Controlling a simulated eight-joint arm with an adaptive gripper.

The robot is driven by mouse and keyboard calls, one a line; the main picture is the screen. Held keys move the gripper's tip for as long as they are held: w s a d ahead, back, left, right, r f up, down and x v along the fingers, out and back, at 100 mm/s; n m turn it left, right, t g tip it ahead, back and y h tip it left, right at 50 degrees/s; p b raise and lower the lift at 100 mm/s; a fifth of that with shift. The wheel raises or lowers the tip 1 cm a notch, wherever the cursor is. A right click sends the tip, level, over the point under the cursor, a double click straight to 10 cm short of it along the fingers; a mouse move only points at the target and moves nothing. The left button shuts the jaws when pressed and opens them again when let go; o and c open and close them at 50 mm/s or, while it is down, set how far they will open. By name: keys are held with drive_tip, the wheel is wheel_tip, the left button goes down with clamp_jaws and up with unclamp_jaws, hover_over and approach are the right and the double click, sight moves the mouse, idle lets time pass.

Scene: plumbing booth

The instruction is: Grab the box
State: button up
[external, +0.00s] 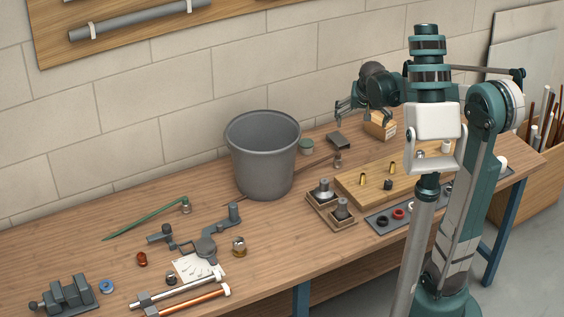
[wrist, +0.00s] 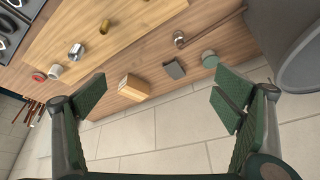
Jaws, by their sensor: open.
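The box (external: 380,126) is a small tan block with a pale label, standing near the back edge of the workbench. In the wrist view the box (wrist: 134,87) shows between my finger pads, nearer the left one, and nothing touches it there. My gripper (external: 353,110) is open and empty, above the back of the bench and just left of the box in the external view. Its spread green fingers (wrist: 160,98) frame the box in the wrist view. My gripper partly overlaps the box's top in the external view.
A small dark grey block (external: 339,140) and a green round piece (external: 306,146) lie left of the box. A large grey bucket (external: 263,160) stands further left. A wooden board (external: 365,192) with brass fittings lies in front. The wall is close behind.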

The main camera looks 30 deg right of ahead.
drive_tip(key=w+d+f+m+g+h+p, duration=0.1)
drive_tip(key=w+d+f+m+g+p, duration=0.25)
drive_tip(key=w+d, duration=0.95)
drive_tip(key=m+p, duration=0.3)
drive_tip(key=m, duration=0.2)
hover_over(379, 120)
drive_tip(key=a, duration=0.3)
drive_tip(key=shift+n+h, duration=0.25)
drive_tip(key=shift+h, duration=0.15)
drive_tip(key=f, duration=1.3)
drive_tip(key=shift+s+d+f, duration=0.15)
drive_tip(key=shift+s+f, duration=0.15)
drive_tip(key=shift+s, duration=0.1)
drive_tip(key=shift+w+d+f, duration=0.1)
drive_tip(key=shift+d+f, duration=0.25)
drive_tip(key=shift+f, duration=0.05)
drive_tip(key=shift+f, duration=0.1)
drive_tip(key=shift+b+x, duration=0.3)
drive_tip(key=shift+x, duration=0.9)
drive_tip(key=shift+x, duration=2.6)
